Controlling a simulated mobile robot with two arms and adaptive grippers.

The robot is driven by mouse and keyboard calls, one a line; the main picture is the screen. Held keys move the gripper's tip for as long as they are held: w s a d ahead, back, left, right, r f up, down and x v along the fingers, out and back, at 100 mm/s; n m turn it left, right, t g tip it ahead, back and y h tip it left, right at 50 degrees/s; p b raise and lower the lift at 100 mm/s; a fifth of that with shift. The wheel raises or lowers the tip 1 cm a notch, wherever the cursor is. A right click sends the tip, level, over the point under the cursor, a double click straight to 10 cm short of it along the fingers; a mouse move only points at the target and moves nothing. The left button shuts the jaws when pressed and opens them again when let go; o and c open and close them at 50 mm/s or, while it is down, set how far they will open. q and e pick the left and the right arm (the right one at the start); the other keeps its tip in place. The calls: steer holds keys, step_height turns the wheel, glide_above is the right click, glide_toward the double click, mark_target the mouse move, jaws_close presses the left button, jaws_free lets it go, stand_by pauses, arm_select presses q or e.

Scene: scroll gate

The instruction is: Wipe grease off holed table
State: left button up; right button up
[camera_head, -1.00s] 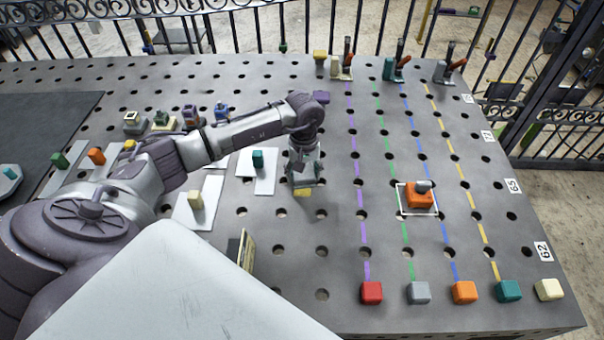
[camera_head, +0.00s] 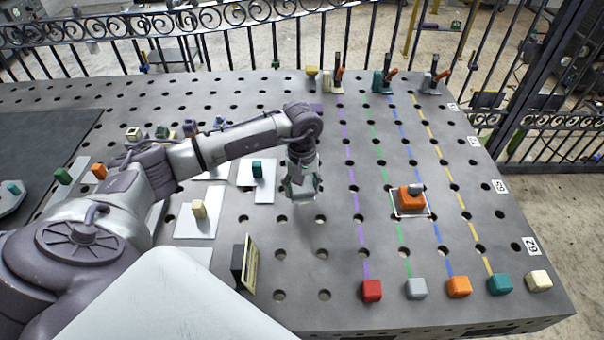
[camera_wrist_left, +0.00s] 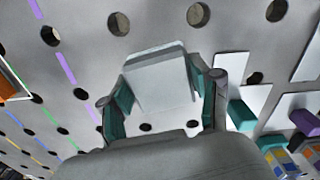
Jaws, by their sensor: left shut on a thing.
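The grey holed table (camera_head: 330,240) fills most of the head view, with dark round holes in rows. My left gripper (camera_head: 302,190) is over the middle of the table, left of the purple dashed line, pointing down. In the left wrist view its teal-lined fingers are shut on a pale grey flat-faced block (camera_wrist_left: 160,80). Whether the block touches the tabletop I cannot tell. No grease patch can be made out clearly; the surface under the gripper is partly hidden. My right gripper is not in view.
An orange block with a grey top (camera_head: 411,198) sits in a white square outline at right. Several coloured cubes, including a red one (camera_head: 371,290), line the front edge. Toggle clamps (camera_head: 383,80) stand at the back. White plates with small blocks (camera_head: 199,210) lie at left.

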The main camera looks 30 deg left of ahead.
arm_select(q)
step_height(320, 180, up, 4)
steer(key=shift+s+d+f+p, duration=0.1)
steer(key=shift+s+f+p, duration=0.1)
steer(key=shift+p, duration=0.5)
steer(key=shift+w+r, duration=0.1)
steer(key=shift+r, duration=0.1)
